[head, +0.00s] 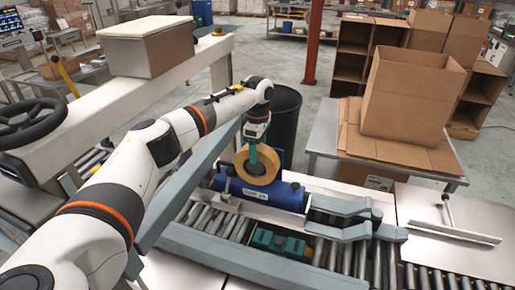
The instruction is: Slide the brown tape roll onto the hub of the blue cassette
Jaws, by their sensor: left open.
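The brown tape roll (270,163) stands upright at the blue cassette (262,194), its ring facing me. The cassette is a blue block with a white label on its front, set across the conveyor in the middle of the head view. My left gripper (254,154) reaches down from above at the roll's upper part and is open. A teal part shows in front of the roll's hole. The hub is hidden, so I cannot tell how far the roll sits on it. My right gripper is not in view.
Grey guide arms (348,207) lie right of the cassette above the rollers. A teal-green unit (279,243) sits between rollers in front. A black bin (285,118) stands behind. An open cardboard box (410,95) is on the table at right. A closed box (150,55) rests on the beam.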

